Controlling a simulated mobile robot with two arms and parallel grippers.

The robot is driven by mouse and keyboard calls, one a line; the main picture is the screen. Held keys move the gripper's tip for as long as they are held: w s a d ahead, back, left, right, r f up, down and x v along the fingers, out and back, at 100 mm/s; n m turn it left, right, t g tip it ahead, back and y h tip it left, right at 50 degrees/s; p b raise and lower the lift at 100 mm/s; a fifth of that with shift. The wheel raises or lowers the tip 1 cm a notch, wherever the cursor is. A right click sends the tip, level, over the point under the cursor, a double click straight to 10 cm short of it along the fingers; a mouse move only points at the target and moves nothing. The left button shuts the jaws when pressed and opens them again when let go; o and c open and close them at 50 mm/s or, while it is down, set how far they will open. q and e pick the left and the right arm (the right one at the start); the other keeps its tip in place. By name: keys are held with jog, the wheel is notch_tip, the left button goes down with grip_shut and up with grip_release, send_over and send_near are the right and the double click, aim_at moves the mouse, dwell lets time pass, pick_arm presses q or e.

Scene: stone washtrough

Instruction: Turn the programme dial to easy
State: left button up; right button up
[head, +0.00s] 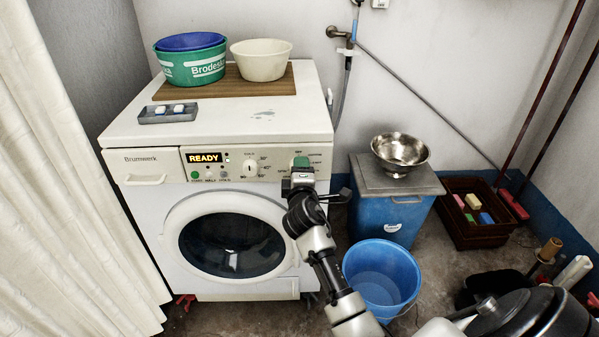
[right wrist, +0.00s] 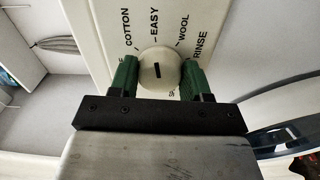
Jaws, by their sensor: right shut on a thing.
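The programme dial (right wrist: 149,57) is a round cream knob on the washing machine's panel (head: 240,164), with a short dark mark on its face. In the right wrist view the labels COTTON, EASY, WOOL and RINSE fan around it. EASY stands just above the knob, and the mark lies roughly in line with it; I cannot tell the exact setting. My right gripper (right wrist: 159,76) is shut on the dial, one green finger on each side. In the head view the right gripper (head: 301,167) is at the panel's right end and hides the dial. My left gripper is not in view.
The washing machine (head: 150,215) shows READY on its display (head: 205,157). Tubs and a soap tray (head: 168,113) stand on top. Right of it are a blue bin (head: 385,215) with a metal bowl (head: 400,150), a blue bucket (head: 382,278) and a brown crate (head: 475,232). A curtain (head: 65,190) hangs left.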

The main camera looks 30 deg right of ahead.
jog(key=o, duration=0.6)
jog(key=shift+f, duration=0.2)
jog(key=o, duration=0.3)
jog(key=shift+s+r, duration=0.1)
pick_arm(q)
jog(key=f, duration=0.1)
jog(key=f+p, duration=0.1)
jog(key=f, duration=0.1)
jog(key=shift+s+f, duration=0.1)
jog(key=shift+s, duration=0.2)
pick_arm(e)
jog(key=v, duration=1)
jog(key=shift+s+a, duration=0.2)
jog(key=shift+s, duration=0.1)
